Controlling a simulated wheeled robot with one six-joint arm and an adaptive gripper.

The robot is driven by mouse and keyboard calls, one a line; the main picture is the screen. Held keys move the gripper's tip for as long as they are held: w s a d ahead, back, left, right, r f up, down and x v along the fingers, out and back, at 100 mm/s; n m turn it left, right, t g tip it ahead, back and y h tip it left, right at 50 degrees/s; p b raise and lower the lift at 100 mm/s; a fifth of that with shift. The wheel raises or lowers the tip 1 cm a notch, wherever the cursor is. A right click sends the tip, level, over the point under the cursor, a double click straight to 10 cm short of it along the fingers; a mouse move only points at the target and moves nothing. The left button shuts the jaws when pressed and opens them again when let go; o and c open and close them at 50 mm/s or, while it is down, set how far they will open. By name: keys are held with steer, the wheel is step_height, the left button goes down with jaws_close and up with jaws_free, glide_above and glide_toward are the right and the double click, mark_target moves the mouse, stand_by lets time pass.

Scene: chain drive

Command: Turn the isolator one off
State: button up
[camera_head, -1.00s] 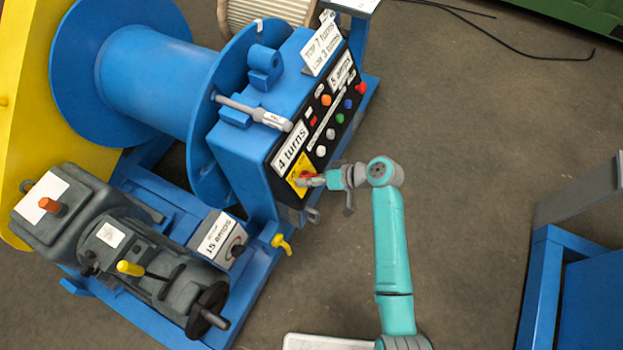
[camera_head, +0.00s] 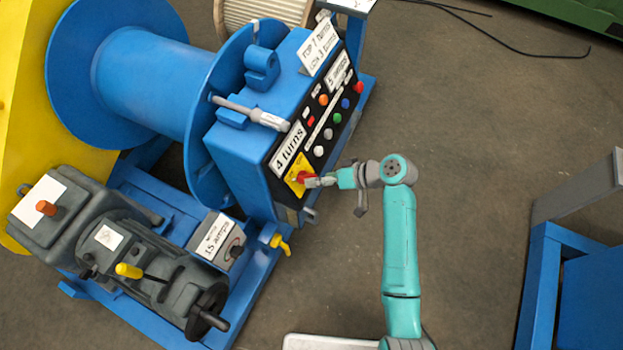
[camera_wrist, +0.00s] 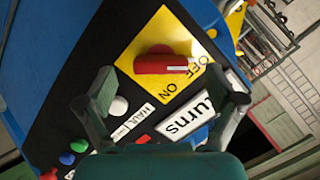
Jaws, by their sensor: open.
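The isolator is a red rotary handle (camera_wrist: 160,62) on a yellow plate (camera_wrist: 150,28) lettered OFF and ON. In the wrist view the handle lies roughly level, its pale-marked end pointing right toward the OFF lettering. In the head view the red handle (camera_head: 303,176) sits at the near lower end of the black panel, by the "4 turns" label. My gripper (camera_head: 322,182) is just right of it in that view. In the wrist view my gripper (camera_wrist: 170,92) is open, its fingers spread wide below the handle, with nothing between them. I cannot tell whether a fingertip touches the handle.
Several coloured buttons (camera_head: 337,118) line the panel. A yellow lever (camera_head: 280,244) and a grey motor with a handwheel (camera_head: 207,312) are below left. A blue drum (camera_head: 150,75) is behind. Open floor (camera_head: 460,150) lies right of my arm.

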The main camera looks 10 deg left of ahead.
steer(key=v, duration=0.8)
steer(key=shift+d, duration=0.1)
steer(key=s+d+f+m+t+h, duration=0.4)
steer(key=s+f, duration=0.1)
steer(key=s, duration=0.5)
steer(key=s+d+f+m+t+h, duration=0.35)
steer(key=s+f, duration=0.25)
steer(key=s, duration=0.4)
steer(key=s+d+r+t+h, duration=0.1)
steer(key=s+d+r+t, duration=0.1)
steer(key=s+r, duration=0.7)
steer(key=s+d+r+n+t+h, duration=0.1)
steer(key=s+d+r+t+h, duration=0.1)
steer(key=s+r, duration=0.6)
step_height(320, 180, up, 4)
steer(key=shift+s+d+t, duration=0.35)
steer(key=shift+d+t, duration=0.5)
steer(key=shift+d, duration=0.25)
